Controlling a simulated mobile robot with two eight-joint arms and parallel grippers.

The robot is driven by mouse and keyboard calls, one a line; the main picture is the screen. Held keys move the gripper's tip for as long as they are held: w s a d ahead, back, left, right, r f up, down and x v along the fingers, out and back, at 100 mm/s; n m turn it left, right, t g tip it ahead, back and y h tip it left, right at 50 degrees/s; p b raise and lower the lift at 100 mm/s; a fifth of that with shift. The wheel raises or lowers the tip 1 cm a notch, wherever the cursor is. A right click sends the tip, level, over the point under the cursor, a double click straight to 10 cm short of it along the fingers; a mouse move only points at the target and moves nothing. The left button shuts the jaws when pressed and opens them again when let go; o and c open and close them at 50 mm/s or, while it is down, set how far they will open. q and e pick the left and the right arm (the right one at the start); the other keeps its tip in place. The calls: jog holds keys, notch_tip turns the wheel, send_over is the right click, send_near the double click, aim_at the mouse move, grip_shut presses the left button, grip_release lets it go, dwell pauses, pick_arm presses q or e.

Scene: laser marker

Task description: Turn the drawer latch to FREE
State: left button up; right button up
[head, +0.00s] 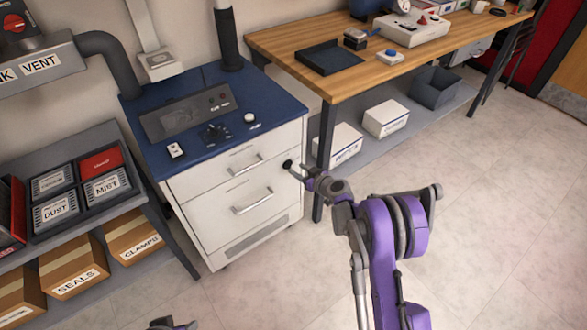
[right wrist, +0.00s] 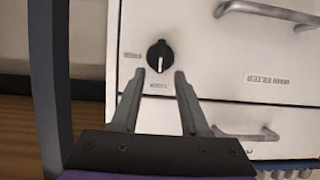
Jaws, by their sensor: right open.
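The drawer latch is a round black knob (right wrist: 159,55) with a white pointer line, on the white cabinet's front. It also shows in the head view (head: 287,164), by the right edge of the upper drawer. In the right wrist view its line points down toward a small label; another label lies to its left. Both are too small to read. My right gripper (right wrist: 155,78) is open, its two fingers just short of the knob and on either side of its line. In the head view the right gripper (head: 298,169) is close to the knob. My left gripper does not show.
The white cabinet (head: 245,235) has two drawers with bar handles and a blue top with a control panel (head: 190,117). The wooden bench (head: 280,42) and its dark leg (head: 325,145) stand close right of the knob. Open floor lies in front.

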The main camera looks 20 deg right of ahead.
aim_at(292, 166)
jog(key=shift+x, duration=1.85)
grip_shut()
